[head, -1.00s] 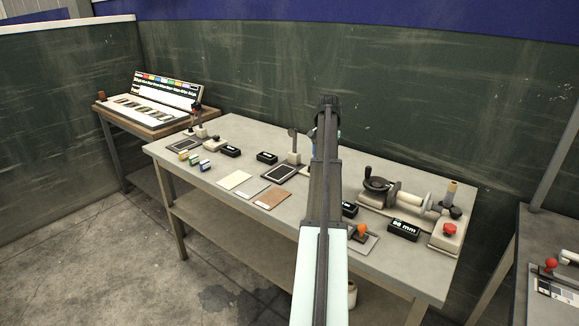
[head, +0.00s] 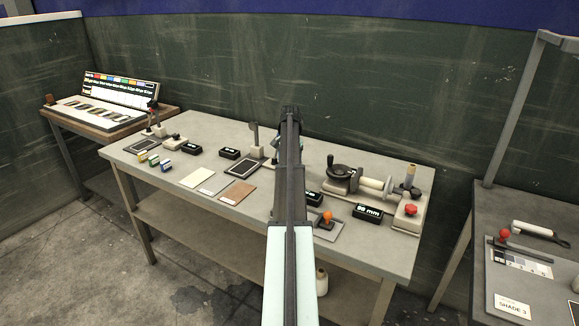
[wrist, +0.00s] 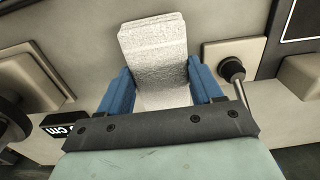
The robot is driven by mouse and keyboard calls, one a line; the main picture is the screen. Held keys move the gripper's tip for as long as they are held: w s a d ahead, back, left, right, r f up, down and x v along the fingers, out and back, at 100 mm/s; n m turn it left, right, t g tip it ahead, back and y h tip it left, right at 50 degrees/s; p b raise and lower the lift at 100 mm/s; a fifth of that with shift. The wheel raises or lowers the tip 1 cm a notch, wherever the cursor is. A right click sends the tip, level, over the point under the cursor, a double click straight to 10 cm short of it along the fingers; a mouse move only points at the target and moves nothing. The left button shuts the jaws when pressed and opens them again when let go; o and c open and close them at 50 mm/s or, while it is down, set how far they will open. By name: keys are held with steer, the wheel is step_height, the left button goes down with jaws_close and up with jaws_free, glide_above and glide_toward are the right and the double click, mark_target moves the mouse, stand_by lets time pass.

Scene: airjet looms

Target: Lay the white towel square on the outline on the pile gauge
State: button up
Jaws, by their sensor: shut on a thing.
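My gripper (wrist: 160,74) has two blue fingers. They are shut on the white towel square (wrist: 155,38), a pale textured piece that stands out beyond the fingertips in the wrist view. In the head view my arm hides the gripper and towel. Two dark plates with pale outlines lie on the bench: one at the left end (head: 145,148), one near the middle (head: 241,166), each beside a small upright stand. I cannot tell for sure which is the pile gauge. Part of an outlined dark plate (wrist: 300,18) shows at the wrist view's upper right.
Cream (head: 197,177) and brown (head: 237,192) swatches lie at the bench's front edge. A black-knobbed lever (wrist: 232,70) stands right of my gripper. A crank device (head: 345,178) and red button (head: 411,210) fill the bench's right end. Another table (head: 530,285) stands at far right.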

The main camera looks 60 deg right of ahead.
steer(key=shift+f, duration=0.8)
steer(key=shift+f, duration=0.15)
steer(key=o, duration=1.1)
steer(key=shift+c, duration=0.2)
step_height(320, 180, up, 12)
steer(key=shift+f, duration=0.15)
steer(key=shift+r, duration=0.3)
steer(key=shift+c, duration=1.2)
